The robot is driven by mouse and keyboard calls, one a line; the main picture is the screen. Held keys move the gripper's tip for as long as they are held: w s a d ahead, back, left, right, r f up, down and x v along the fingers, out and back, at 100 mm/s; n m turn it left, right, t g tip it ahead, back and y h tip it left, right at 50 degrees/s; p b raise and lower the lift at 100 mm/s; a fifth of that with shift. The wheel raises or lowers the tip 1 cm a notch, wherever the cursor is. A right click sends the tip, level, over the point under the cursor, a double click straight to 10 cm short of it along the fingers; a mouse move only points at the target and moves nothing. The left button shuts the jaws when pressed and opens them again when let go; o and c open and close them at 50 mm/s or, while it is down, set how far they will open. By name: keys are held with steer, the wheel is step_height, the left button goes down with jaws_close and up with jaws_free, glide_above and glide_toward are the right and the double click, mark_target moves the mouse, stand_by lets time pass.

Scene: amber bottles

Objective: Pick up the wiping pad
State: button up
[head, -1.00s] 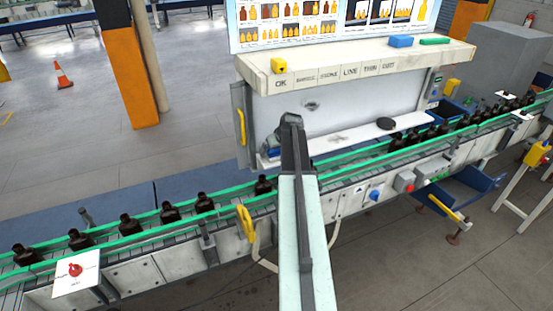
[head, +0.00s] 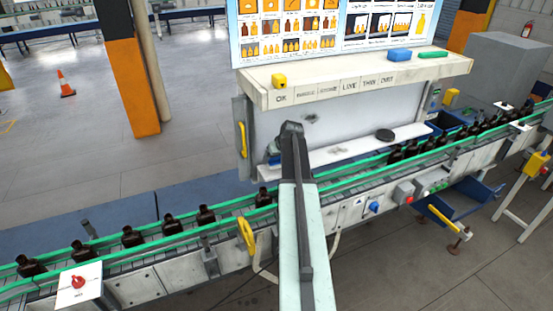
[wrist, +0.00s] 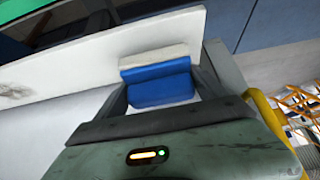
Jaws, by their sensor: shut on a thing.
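The wiping pad is a blue block with a pale layer along its far edge. In the wrist view the wiping pad (wrist: 160,84) sits between the two dark fingers of my gripper (wrist: 162,88), which is shut on it. White surface lies around and beneath it in that view; I cannot tell whether the pad touches it. In the head view my gripper (head: 279,150) is at the left end of the station's lower white shelf (head: 345,152), partly hidden by my arm. A little of the blue pad shows there.
A conveyor with green rails (head: 230,207) carries several amber bottles (head: 171,226) in front of the station. A black disc (head: 384,135) lies on the lower shelf. A yellow handle (head: 242,139) is left of my gripper.

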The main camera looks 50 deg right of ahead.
step_height(320, 180, up, 2)
steer(key=shift+r+p, duration=0.1)
steer(key=shift+p, duration=0.5)
steer(key=a+f+b, duration=0.1)
steer(key=a, duration=1.7)
steer(key=shift+w, duration=0.25)
